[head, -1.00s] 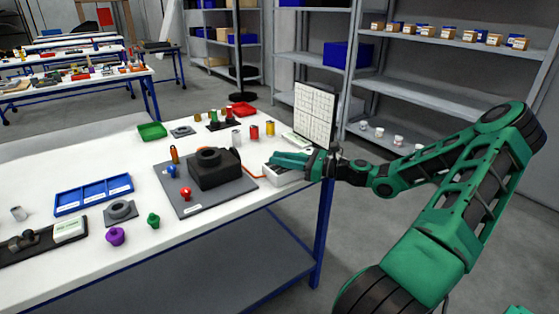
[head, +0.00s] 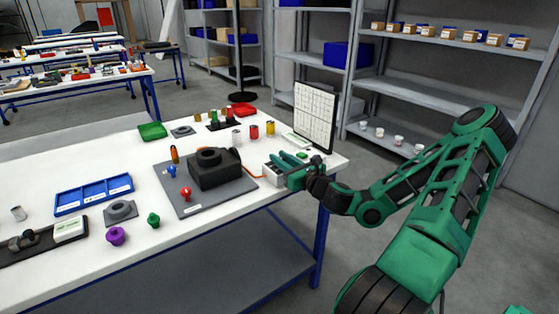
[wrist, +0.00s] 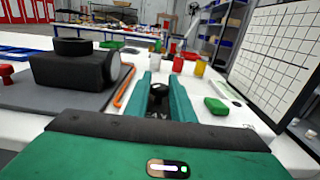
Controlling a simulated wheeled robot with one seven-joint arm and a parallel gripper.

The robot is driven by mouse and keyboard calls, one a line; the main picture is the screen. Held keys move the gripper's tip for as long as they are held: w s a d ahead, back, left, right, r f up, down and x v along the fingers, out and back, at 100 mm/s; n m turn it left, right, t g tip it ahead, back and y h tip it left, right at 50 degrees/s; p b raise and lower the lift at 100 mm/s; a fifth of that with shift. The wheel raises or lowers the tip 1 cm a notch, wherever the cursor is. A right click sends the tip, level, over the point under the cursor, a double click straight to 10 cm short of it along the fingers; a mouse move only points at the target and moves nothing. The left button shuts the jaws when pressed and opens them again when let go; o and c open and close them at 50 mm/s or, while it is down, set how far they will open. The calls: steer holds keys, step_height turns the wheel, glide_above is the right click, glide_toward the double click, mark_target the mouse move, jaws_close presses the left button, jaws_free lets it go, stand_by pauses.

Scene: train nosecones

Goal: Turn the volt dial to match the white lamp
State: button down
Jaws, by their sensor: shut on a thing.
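The white box (head: 270,176) stands near the right end of the table in the head view, partly hidden behind my gripper (head: 291,158). In the wrist view my gripper (wrist: 160,84) has its two green fingers on either side of a black dial (wrist: 158,91) and is shut on it. The dial's pointer and scale marks cannot be read. A green block (wrist: 216,106) lies just right of the fingers in the wrist view. I cannot make out a white lamp in either view.
A black machine block (head: 214,170) on a grey plate (head: 191,208) stands left of the box, with an orange cable (wrist: 124,87) between. A white grid board (head: 314,114) stands close behind. Coloured cylinders (head: 254,132) stand further back.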

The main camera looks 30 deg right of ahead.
steer(key=shift+d+h, duration=0.1)
steer(key=shift+h, duration=0.2)
steer(key=c, duration=1.9)
jaws_free()
steer(key=shift+o, duration=0.2)
